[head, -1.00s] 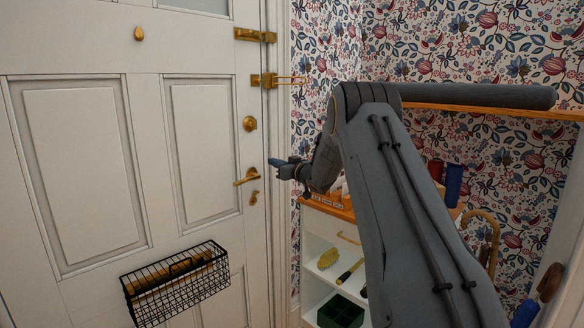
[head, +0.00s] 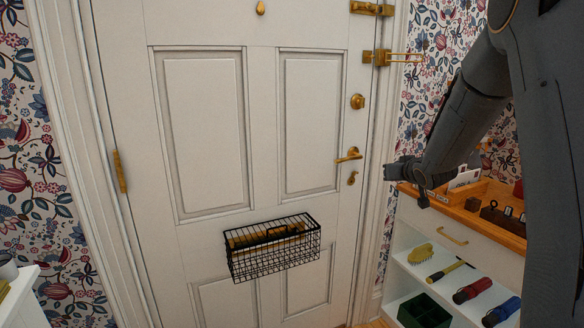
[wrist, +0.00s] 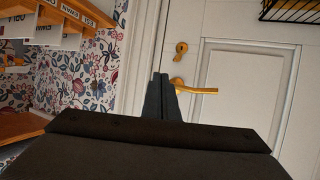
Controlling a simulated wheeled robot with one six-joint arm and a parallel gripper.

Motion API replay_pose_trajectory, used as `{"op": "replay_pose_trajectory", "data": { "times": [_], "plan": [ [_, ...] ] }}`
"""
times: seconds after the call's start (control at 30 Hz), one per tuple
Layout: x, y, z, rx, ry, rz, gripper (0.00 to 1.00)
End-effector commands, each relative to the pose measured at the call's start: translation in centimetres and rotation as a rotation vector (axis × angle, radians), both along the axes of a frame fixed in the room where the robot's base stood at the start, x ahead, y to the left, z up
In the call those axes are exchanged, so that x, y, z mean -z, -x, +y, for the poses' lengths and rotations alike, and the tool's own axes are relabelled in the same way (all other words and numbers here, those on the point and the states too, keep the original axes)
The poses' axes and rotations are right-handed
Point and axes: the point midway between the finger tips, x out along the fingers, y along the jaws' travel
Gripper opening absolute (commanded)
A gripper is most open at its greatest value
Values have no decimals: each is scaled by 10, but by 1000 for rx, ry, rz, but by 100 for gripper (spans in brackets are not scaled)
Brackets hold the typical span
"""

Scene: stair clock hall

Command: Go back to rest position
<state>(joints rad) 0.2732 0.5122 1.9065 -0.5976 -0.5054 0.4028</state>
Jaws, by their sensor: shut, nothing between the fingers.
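My gripper (head: 392,171) is shut and empty at the end of my arm, at the right of the head view. It is near the door's latch edge, in front of the wallpaper and the left end of the console top. In the wrist view its closed fingers (wrist: 159,97) show upright, with the brass door handle (wrist: 193,88) just right of them in the picture. Whether they touch the handle cannot be told there; in the head view the gripper is apart from the handle (head: 349,155). The white door (head: 265,130) is shut.
A black wire basket (head: 274,249) with something inside hangs on the door. A white console with a wooden top (head: 500,222) stands at the right. A brass latch (head: 378,58) is above the handle.

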Motion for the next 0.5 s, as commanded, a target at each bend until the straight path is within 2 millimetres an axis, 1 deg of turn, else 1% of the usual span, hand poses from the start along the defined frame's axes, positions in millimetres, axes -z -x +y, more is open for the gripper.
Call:
{"op": "replay_pose_trajectory", "data": {
  "times": [0.03, 0.07, 0.1, 0.17, 0.2, 0.27, 0.3, 0.33, 0.37, 0.4, 0.47, 0.5],
  "plan": [
    [11, 28, 14, 29, 11, 90, 0],
    [20, 46, 21, 48, 18, 150, 0],
    [33, 70, 28, 69, 23, 226, 0],
    [49, 107, 40, 90, 31, 334, 0],
    [59, 132, 48, 99, 34, 403, 0],
    [72, 170, 60, 109, 37, 503, 0],
    [80, 195, 68, 111, 38, 568, 0],
    [86, 214, 74, 111, 38, 616, 0],
    [91, 234, 80, 110, 38, 663, 0],
    [98, 259, 88, 107, 37, 724, 0],
    [106, 297, 100, 100, 33, 814, 0],
    [110, 322, 107, 94, 30, 869, 0]
  ]
}}
